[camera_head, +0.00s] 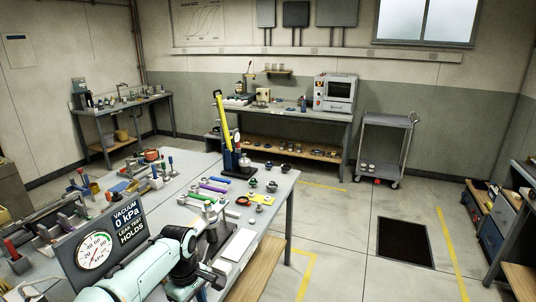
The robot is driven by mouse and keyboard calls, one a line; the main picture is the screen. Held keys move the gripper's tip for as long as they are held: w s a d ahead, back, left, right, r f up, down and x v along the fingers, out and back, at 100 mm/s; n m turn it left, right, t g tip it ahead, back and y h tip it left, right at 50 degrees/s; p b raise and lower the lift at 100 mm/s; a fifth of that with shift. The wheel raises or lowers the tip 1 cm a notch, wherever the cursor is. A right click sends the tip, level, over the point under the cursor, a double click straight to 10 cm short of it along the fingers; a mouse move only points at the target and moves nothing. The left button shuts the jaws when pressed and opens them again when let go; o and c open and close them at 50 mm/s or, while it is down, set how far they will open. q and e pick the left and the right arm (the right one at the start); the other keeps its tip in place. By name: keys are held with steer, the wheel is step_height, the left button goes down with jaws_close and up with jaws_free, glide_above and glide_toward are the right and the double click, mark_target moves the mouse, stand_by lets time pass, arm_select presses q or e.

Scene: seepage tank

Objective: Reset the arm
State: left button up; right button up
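My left arm (140,278), mint green with dark joints, comes in from the bottom left and lies bent over the near side of the workbench (240,242). Its dark outer part (206,275) points toward the bench's near right part. I cannot make out separate fingertips there, so whether the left gripper is open or shut does not show. No held object can be made out. My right arm and gripper are not in view. A dark sign with a pressure gauge (100,240) reads "VACUUM 0 kPa LEAK TEST HOLDS" and stands just behind my arm.
Several small tools and coloured parts cover the workbench. A yellow-and-blue upright device (223,130) stands at its far edge. A grey cart (383,148), a back bench with an oven (335,94) and a dark floor grate (405,242) lie beyond. Open floor is on the right.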

arm_select(q)
steer(key=s+d+f+m+h, duration=0.1)
steer(key=s+f+m, duration=0.1)
steer(key=f, duration=1.1)
steer(key=s+d+f+m+h, duration=0.1)
steer(key=s+f+m, duration=0.15)
steer(key=f, duration=1.05)
steer(key=s+d+f+m, duration=0.1)
steer(key=s+f+m, duration=0.1)
steer(key=s+f, duration=0.4)
steer(key=s+d+f+m+h, duration=0.1)
steer(key=s+f, duration=0.6)
steer(key=s, duration=0.8)
steer(key=shift+s+d+m+h, duration=0.15)
steer(key=shift+d+m+h, duration=0.15)
steer(key=shift+d+m, duration=0.35)
steer(key=shift+f, duration=0.1)
stand_by(0.6)
